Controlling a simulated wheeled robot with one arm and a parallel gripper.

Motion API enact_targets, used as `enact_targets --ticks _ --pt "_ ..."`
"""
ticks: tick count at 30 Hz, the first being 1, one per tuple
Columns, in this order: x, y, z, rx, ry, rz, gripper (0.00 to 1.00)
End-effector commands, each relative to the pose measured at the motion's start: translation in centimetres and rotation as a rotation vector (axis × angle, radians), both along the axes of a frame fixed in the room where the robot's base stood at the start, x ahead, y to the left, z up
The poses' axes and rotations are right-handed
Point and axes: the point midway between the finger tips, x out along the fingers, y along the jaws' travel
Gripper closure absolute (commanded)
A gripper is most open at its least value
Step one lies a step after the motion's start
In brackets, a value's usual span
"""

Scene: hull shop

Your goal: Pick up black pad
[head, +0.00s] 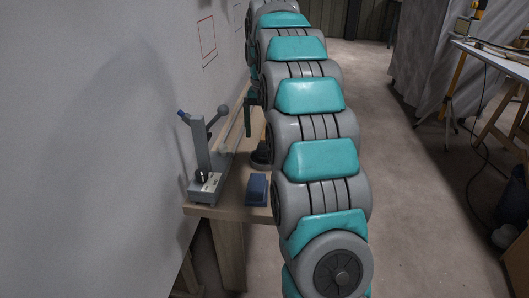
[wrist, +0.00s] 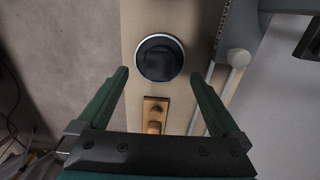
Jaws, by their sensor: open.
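The black pad (wrist: 159,57) is a round dark disc with a pale rim and a raised dark middle. It lies on the narrow wooden bench, and part of it shows in the head view (head: 261,157) beside my arm. My gripper (wrist: 160,75) is open and empty above the bench. Its two dark green fingers point toward the pad, with their tips left and right of the pad's near edge in the wrist view. I cannot tell the exact height between fingertips and pad. In the head view my arm hides most of the gripper.
A tan block with brass-coloured parts (wrist: 155,115) lies on the bench near the pad. A blue block (head: 257,189) and a grey device with a lever (head: 205,180) are at the bench's near end (head: 230,213). A pale wall (head: 90,120) stands left; open floor (head: 410,190) lies right.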

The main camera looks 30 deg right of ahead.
Motion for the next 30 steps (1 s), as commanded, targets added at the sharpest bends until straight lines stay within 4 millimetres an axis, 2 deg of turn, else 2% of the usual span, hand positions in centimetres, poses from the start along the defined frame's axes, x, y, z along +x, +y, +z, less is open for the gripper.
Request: enact_targets --ticks 10,18,26,30 --pt "0.2 -0.2 -2.6 0.001 0.003 0.0 0.0" --pt "0.7 -0.5 -6.1 0.001 0.002 -0.001 0.0" --pt "0.7 -0.5 -6.6 0.0 0.0 0.0 0.0" --pt "0.7 -0.5 -6.6 -0.001 -0.001 0.0 0.14"
